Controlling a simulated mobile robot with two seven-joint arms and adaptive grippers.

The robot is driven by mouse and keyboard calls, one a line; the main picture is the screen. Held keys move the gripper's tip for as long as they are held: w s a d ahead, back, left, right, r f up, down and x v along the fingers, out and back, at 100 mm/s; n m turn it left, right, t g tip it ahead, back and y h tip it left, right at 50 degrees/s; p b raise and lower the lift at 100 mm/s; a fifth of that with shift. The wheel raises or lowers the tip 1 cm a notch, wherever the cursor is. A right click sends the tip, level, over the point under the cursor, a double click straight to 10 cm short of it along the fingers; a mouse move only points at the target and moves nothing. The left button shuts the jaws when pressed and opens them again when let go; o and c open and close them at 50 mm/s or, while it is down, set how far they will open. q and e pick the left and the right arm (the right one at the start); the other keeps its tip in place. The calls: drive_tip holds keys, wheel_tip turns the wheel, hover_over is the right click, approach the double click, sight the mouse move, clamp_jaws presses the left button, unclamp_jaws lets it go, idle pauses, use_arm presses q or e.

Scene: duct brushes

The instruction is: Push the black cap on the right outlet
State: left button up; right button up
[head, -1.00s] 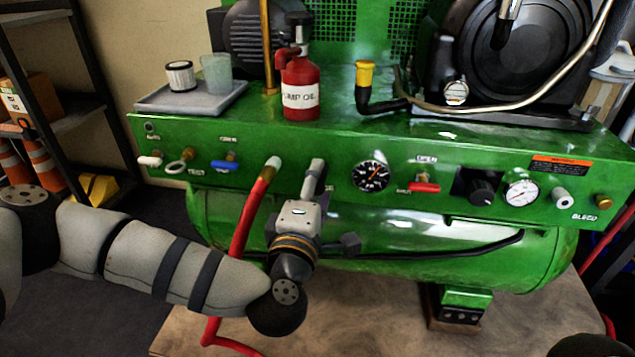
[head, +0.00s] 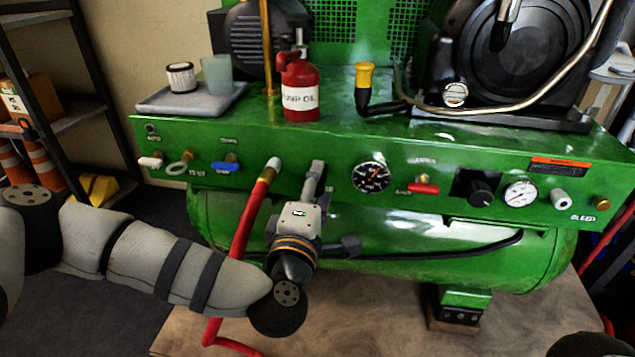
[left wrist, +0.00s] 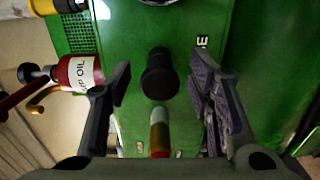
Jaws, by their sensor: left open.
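The black cap (left wrist: 160,73) shows in the left wrist view as a dark round cylinder standing out from the green panel. It is between the fingers of my left gripper (left wrist: 160,85), with a gap to each finger. My left gripper (head: 313,180) is open and reaches up to the panel front, just right of the red hose (head: 246,215). In the head view the cap and the right outlet are hidden behind this gripper. Whether the cap is fully seated on the outlet cannot be told. My right gripper is not in view.
The hose's brass fitting (left wrist: 159,117) is close beside the cap. A dial gauge (head: 370,177) and a red-handled valve (head: 424,188) are to the right on the green panel (head: 330,152). A red oil bottle (head: 301,88) and a grey tray (head: 190,102) stand on top.

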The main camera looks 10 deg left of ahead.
use_arm(q)
drive_tip(key=shift+r, duration=0.1)
idle(0.3)
clamp_jaws()
drive_tip(key=shift+s+p, duration=0.1)
drive_tip(key=shift+p, duration=0.2)
drive_tip(key=s+p, duration=0.3)
drive_tip(key=s, duration=0.2)
drive_tip(key=shift+s+a, duration=0.1)
drive_tip(key=shift+s, duration=0.3)
idle(0.4)
idle(0.4)
